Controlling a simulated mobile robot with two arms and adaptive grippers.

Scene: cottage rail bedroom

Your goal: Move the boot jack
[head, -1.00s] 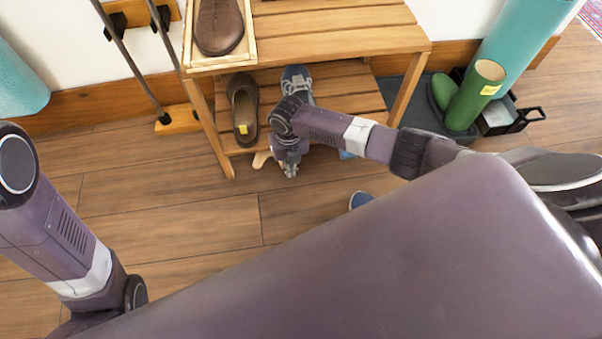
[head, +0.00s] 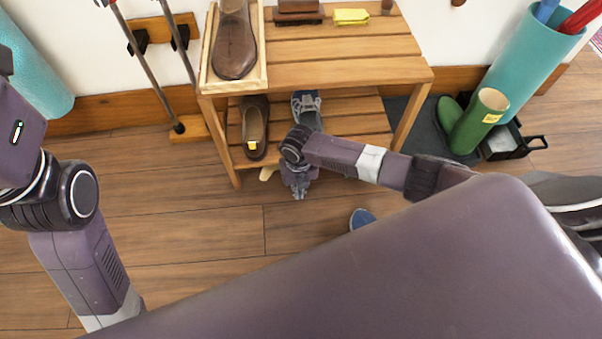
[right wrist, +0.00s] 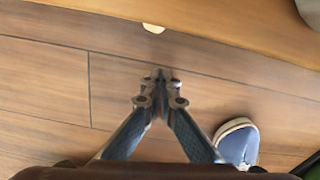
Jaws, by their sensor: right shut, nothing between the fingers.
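A small pale wooden piece (head: 268,173) shows beneath the front of the shoe bench, just left of my right gripper; it may be the boot jack, mostly hidden. A pale tip (right wrist: 153,28) also shows under the bench edge in the right wrist view. My right gripper (head: 299,191) points down in front of the bench. In the right wrist view its fingers (right wrist: 160,78) are closed together and empty, apart from the pale tip. My left arm is at the left edge of the head view; its gripper is out of view.
The slatted bench (head: 340,72) holds a brown shoe (head: 235,45) in a tray above, and a brown shoe (head: 254,130) and blue sneaker (head: 306,105) below. A blue shoe (head: 362,218) lies on the floor. Floor in front is mostly clear.

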